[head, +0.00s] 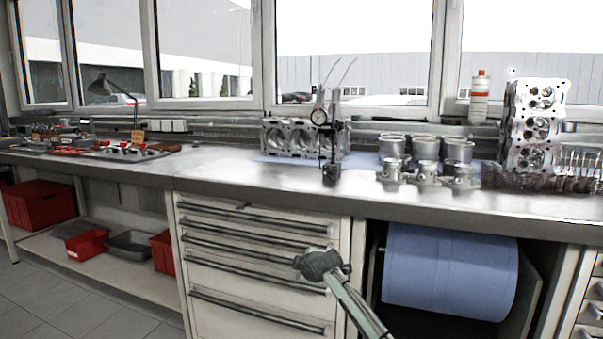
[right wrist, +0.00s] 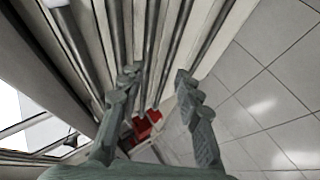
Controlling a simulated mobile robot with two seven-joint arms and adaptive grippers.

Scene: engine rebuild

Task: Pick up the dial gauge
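The dial gauge (head: 319,116) has a round white face with a dark rim. It is on a dark upright stand (head: 331,165) on the workbench, in front of a grey engine block (head: 288,138). My right gripper (head: 312,264) is in front of the drawer fronts, below the bench top and well apart from the gauge. In the right wrist view its fingers (right wrist: 157,95) are spread apart with nothing between them. My left gripper is in neither view.
The steel bench top (head: 240,176) is clear left of the stand. Metal cylinders and pistons (head: 425,158) stand right of it. A cylinder head (head: 535,120) stands farther right. Drawers (head: 255,265) and a blue paper roll (head: 450,272) lie below the bench top.

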